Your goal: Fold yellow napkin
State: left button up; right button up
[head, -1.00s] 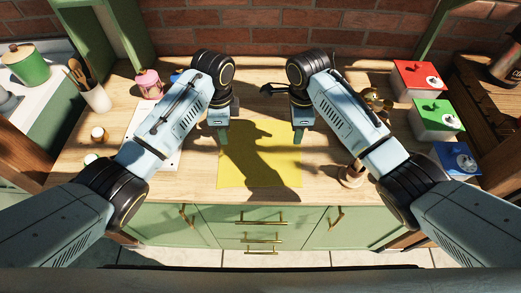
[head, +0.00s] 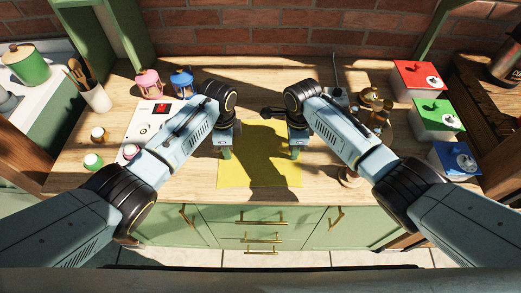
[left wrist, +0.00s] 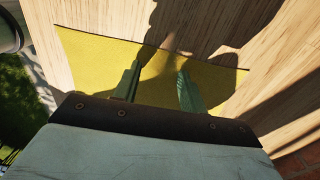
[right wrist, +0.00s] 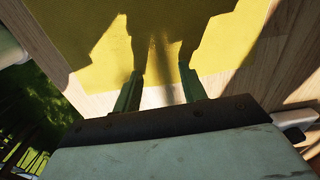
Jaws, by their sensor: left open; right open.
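The yellow napkin (head: 232,172) lies flat and spread out on the wooden table, partly in the shadow of my arms. It shows as a yellow sheet in the left wrist view (left wrist: 88,68) and the right wrist view (right wrist: 85,28). My left gripper (head: 225,154) is open and empty at the napkin's left side; its two green fingers (left wrist: 155,85) show over the napkin. My right gripper (head: 294,153) is open and empty at the napkin's right side; its fingers (right wrist: 160,85) point at the napkin near its edge. Whether the fingertips touch the cloth I cannot tell.
Pink (head: 148,82) and blue (head: 182,80) lanterns stand at the back left by a white board (head: 142,118). Small jars (head: 98,134) stand at the left. Red (head: 415,78), green (head: 432,118) and blue (head: 453,157) lidded boxes line the right. A brass object (head: 375,105) stands behind my right arm.

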pick_arm(q)
jog(key=shift+f, duration=0.2)
pick_arm(e)
jog(key=shift+f, duration=0.2)
pick_arm(q)
grip_shut()
pick_arm(e)
grip_shut()
pick_arm(q)
jog(key=shift+r, duration=0.25)
pick_arm(e)
jog(key=shift+r, duration=0.2)
